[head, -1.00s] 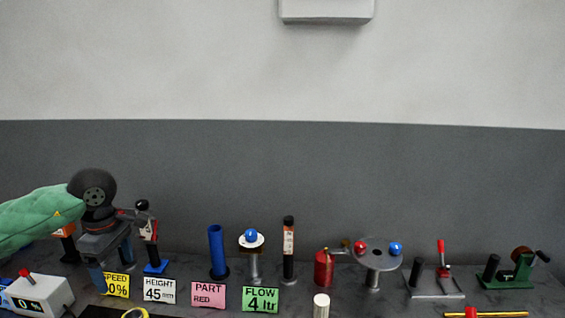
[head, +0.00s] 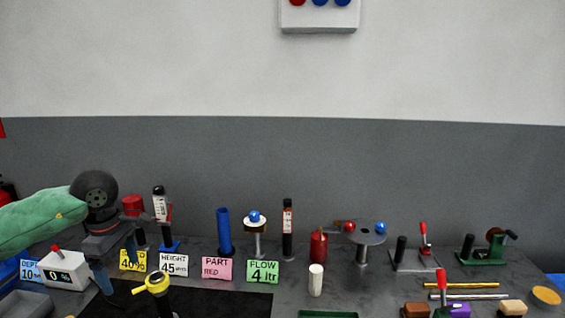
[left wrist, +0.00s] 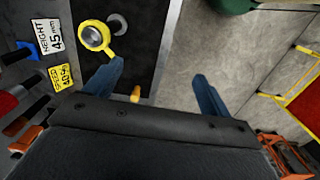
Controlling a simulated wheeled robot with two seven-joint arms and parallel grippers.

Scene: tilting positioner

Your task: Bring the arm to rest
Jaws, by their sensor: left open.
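My left gripper (head: 116,270) is at the left of the head view, on the green-sleeved arm. Its two blue fingers are apart with nothing between them. It is in the air in front of the row of cards and tools. In the left wrist view, the gripper (left wrist: 156,76) also shows open, over the edge of the dark mat. A yellow ring piece with a round metal middle (left wrist: 94,37) lies beyond the left finger there. In the head view, the yellow piece (head: 155,284) is right of the fingers and apart from them. My right gripper is not in view.
A grey box reading 0 % (head: 64,272) is close to the left gripper. Yellow (head: 132,261), white (head: 173,264), pink (head: 217,269) and green (head: 263,272) cards stand along the bench.

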